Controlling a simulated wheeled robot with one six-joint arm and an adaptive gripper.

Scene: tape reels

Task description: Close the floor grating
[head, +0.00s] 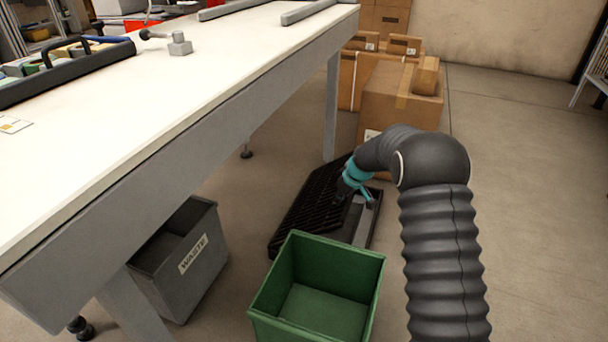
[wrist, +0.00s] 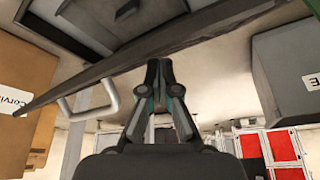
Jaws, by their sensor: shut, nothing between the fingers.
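The floor grating (head: 312,205) is a dark slatted panel in the head view, between the table and my arm. It looks raised at a tilt beside a dark-framed floor recess with a pale grey inside (head: 363,222). My gripper (head: 355,198) is low at the grating's right side, over the recess. In the wrist view my gripper (wrist: 158,66) is shut and empty, with its tips close to a long dark bar (wrist: 205,32), likely the grating's edge. Whether they touch it I cannot tell. My arm and gripper hide part of the grating's far right side.
A green open bin (head: 320,310) stands just in front of the grating. A grey waste bin (head: 185,262) is under the white table (head: 170,95) at left. Cardboard boxes (head: 400,105) stand behind the grating. The floor (head: 540,200) on the right is clear.

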